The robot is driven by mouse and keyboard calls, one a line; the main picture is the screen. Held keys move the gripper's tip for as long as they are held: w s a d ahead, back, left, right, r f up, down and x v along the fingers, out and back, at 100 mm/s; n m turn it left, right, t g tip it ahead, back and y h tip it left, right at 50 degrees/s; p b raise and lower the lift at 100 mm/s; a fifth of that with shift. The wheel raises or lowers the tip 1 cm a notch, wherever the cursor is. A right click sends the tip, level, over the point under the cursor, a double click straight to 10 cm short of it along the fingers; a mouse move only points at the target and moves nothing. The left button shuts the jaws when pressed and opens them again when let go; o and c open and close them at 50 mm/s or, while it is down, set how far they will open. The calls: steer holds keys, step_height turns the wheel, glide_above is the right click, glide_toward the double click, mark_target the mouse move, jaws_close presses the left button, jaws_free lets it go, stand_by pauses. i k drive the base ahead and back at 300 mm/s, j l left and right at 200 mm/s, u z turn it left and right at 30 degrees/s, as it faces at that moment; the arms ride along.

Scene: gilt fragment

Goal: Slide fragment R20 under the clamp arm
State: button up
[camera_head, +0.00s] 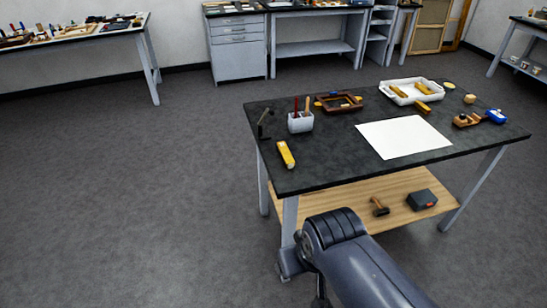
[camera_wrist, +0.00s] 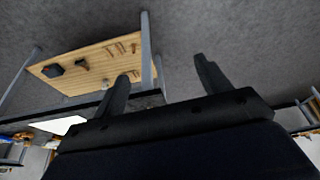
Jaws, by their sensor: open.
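Several gold pieces lie on the black-topped workbench (camera_head: 335,170) in the head view, and no label R20 is readable. Some gold pieces (camera_head: 423,88) lie in or beside the white tray (camera_head: 388,90). One gold piece (camera_head: 424,108) lies just in front of that tray. A dark upright device (camera_head: 264,122) at the bench's left end may be the clamp; its arm is too small to make out. My gripper (camera_wrist: 160,68) is open and empty in the wrist view, with the bench's lower shelf (camera_wrist: 60,72) beyond its fingers.
A yellow bar-like object (camera_head: 286,154) lies near the bench's left edge. The floor left of the bench is clear.

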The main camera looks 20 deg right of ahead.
mark_target(289, 162)
steer(key=z, duration=0.3)
steer(key=i+j+z, duration=0.2)
steer(key=i+j, duration=0.3)
steer(key=i+j+z, duration=0.2)
steer(key=i+j, duration=0.25)
steer(key=j, duration=0.1)
